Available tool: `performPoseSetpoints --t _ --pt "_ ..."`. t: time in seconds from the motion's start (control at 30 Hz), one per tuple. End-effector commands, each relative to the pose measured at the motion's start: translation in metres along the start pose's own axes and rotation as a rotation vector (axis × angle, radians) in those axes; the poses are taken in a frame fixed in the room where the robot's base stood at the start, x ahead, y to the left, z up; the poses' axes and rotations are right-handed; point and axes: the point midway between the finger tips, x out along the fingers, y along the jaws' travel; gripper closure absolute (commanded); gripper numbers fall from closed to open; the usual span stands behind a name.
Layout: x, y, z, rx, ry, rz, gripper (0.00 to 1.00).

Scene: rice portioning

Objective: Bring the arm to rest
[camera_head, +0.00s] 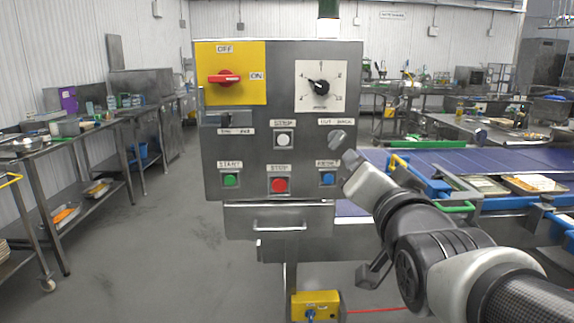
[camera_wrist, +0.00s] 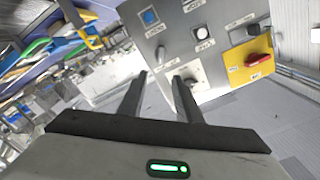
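My arm (camera_head: 405,225) reaches in from the lower right of the head view, bent, with its far end in front of the right side of a grey control panel (camera_head: 215,150). In the wrist view my gripper (camera_wrist: 161,76) has its two dark fingers apart, with nothing held between them. The panel (camera_wrist: 225,18) shows there tilted, beyond the fingertips. I cannot tell from the head view how far the fingertips are from the panel.
The panel carries a red switch (camera_head: 224,78) on a yellow plate, a black dial (camera_head: 320,87), and green (camera_head: 230,180), red (camera_head: 279,185) and blue (camera_head: 327,179) buttons. A blue conveyor (camera_head: 450,163) runs behind my arm at right. Steel tables stand left; the floor (camera_head: 170,240) there is clear.

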Motion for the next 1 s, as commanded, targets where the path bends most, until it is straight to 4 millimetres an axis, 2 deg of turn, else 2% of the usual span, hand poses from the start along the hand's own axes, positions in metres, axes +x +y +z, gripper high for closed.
performPoseSetpoints --t 0.13,0.27,0.4,0.7,0.8,1.0 --pt "-0.006 0.016 0.02 -0.075 -0.101 0.077 0.69" --pt "-0.029 0.046 0.061 -0.221 -0.324 0.202 0.69" --pt "-0.07 0.072 0.1 -0.363 -0.58 0.289 0.69" --pt "-0.163 0.097 0.147 -0.561 -1.028 0.331 0.69" --pt "-0.165 0.076 0.119 -0.565 -1.04 0.33 0.69" --pt "-0.165 0.046 0.077 -0.562 -1.039 0.332 0.69"
